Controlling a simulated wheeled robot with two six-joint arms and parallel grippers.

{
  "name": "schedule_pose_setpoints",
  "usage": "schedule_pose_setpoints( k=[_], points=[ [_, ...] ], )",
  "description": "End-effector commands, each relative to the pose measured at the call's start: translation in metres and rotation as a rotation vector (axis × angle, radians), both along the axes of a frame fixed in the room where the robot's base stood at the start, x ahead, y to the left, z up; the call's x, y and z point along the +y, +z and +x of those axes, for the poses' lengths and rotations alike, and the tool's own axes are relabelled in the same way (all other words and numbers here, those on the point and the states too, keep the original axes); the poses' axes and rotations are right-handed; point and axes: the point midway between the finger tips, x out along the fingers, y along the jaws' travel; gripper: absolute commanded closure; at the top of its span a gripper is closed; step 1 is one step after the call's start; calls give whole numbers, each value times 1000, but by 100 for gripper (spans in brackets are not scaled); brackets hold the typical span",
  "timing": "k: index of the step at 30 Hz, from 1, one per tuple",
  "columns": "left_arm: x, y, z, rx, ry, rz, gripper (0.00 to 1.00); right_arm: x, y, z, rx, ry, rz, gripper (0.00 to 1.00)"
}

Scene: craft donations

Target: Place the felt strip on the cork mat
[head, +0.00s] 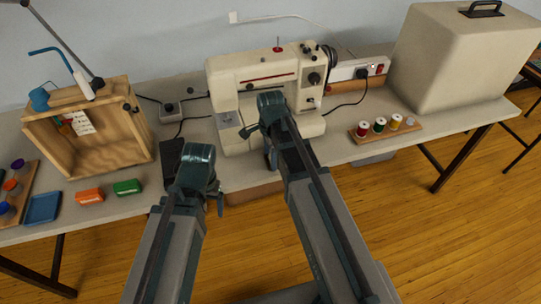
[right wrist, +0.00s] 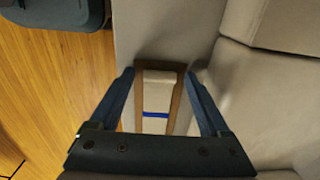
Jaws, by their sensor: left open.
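In the right wrist view a narrow blue strip (right wrist: 155,115) lies across a brown frame-like outline (right wrist: 177,103) on the pale table top; I cannot tell whether these are the felt strip and the cork mat. My right gripper (right wrist: 158,74) is open, its fingers apart on either side of the outline, with nothing visibly clamped. In the head view the right gripper (head: 270,157) is in front of the sewing machine, mostly hidden by its own arm. My left gripper (head: 193,178) is open near the table's front edge, left of the machine; its fingertips are partly hidden.
The sewing machine (head: 262,75) stands at the back. A wooden box (head: 105,153), orange pack (head: 89,196), green pack (head: 127,187) and blue tray (head: 42,208) are at left. A spool rack (head: 386,131) and large beige case (head: 455,55) are at right. Cables lie behind.

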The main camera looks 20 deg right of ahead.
Motion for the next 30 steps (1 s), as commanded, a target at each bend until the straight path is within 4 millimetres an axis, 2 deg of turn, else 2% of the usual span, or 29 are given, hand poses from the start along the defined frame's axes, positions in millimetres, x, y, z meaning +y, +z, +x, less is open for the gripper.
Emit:
schedule_pose_setpoints(
  k=[8,14,20,30],
  points=[
    [0,0,0,0,0,0,19,0,0,0,0,0,0,19],
    [0,8,0,0,0,0,19,0,8,0,0,0,0,19],
    [0,28,0,0,0,0,19,0,28,0,0,0,0,19],
    [0,78,0,0,0,0,19,0,78,0,0,0,0,19]
  ],
)
